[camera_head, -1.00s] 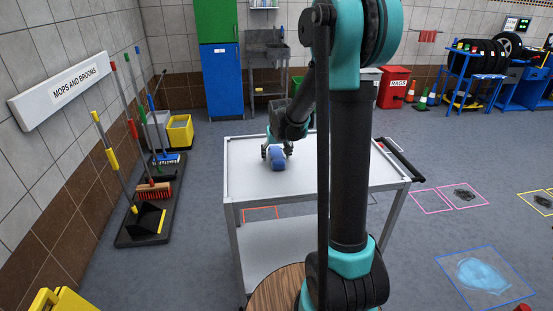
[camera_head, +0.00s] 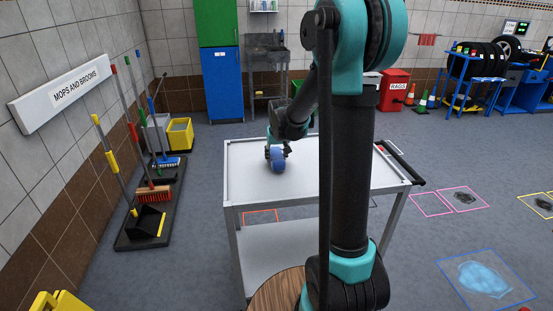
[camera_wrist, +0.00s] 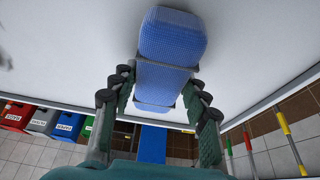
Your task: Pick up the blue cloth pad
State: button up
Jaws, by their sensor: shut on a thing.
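The blue cloth pad (camera_head: 278,162) is a rounded blue block with a woven texture, on or just above the white top of the cart (camera_head: 246,183); I cannot tell which. In the wrist view the pad (camera_wrist: 172,42) extends from between the fingers beyond the tips. My gripper (camera_head: 277,152) is shut on it, with one finger on each side of its middle. In the wrist view my gripper (camera_wrist: 157,82) touches both sides of the pad. The pad's far side is hidden.
The cart has a raised rim, a lower shelf (camera_head: 275,245) and a black handle (camera_head: 404,163) at right. Brooms and mops stand on a dark mat (camera_head: 150,232) at left. A blue cabinet (camera_head: 222,82) and a sink (camera_head: 268,55) stand behind. The cart top around the pad is clear.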

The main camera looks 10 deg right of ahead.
aim_at(276, 154)
notch_tip(276, 154, up, 19)
dwell(0.4)
